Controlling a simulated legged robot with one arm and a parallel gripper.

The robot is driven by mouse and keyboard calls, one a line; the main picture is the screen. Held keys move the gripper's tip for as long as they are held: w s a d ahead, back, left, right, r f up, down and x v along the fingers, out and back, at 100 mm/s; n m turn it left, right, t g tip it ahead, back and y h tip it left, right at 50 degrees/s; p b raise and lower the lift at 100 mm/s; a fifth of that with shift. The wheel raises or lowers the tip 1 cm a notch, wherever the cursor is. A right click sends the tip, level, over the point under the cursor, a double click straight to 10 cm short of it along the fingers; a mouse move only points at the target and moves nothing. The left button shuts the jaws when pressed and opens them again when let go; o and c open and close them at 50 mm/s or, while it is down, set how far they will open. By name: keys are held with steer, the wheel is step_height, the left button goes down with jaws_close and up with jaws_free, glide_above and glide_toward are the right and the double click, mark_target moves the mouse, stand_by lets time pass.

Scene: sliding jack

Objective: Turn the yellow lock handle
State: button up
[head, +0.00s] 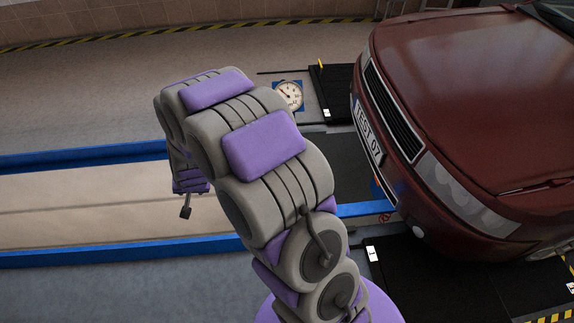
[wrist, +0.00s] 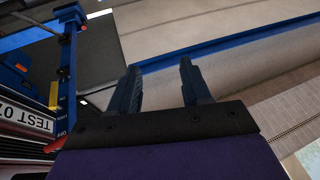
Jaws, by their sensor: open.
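A small yellow piece (wrist: 53,95), which looks like the yellow lock handle, shows at the left of the wrist view. It sits beside a blue bar with lettering, near the car's plate. In the head view I cannot make out this handle for certain; my arm and the car's front may hide it. My gripper (wrist: 159,68) is open, with its two dark fingers apart and nothing between them. The yellow piece lies to the left of the fingers, apart from them. In the head view my gripper (head: 186,207) points down over the pit, left of the car.
A dark red car (head: 470,100) with plate "TEST 07" stands at the right. Blue rails (head: 85,157) edge the beige pit (head: 80,200). A round gauge (head: 288,95) and black platforms (head: 430,275) lie near the car. The floor at the left is clear.

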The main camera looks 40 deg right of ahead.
steer(key=w+d+f+m+t+h+p, duration=0.1)
steer(key=w+d+f+m+h, duration=0.15)
steer(key=d+f, duration=0.4)
steer(key=w+d+f+m+t+h, duration=0.1)
steer(key=w+d+f+m+h, duration=0.1)
steer(key=w+d+f, duration=0.35)
steer(key=s+d+f+t+h+p, duration=0.25)
steer(key=s+d+f+h, duration=0.55)
steer(key=d+f, duration=0.5)
steer(key=s+d+n+t, duration=0.1)
steer(key=s+d+t, duration=0.2)
steer(key=s, duration=0.5)
steer(key=shift+h, duration=0.35)
steer(key=x, duration=0.6)
steer(key=b+x, duration=0.1)
steer(key=x, duration=0.5)
steer(key=d+b+x, duration=0.1)
steer(key=x, duration=0.5)
steer(key=shift+s+r, duration=0.1)
steer(key=shift+s, duration=0.3)
steer(key=shift+a, duration=0.15)
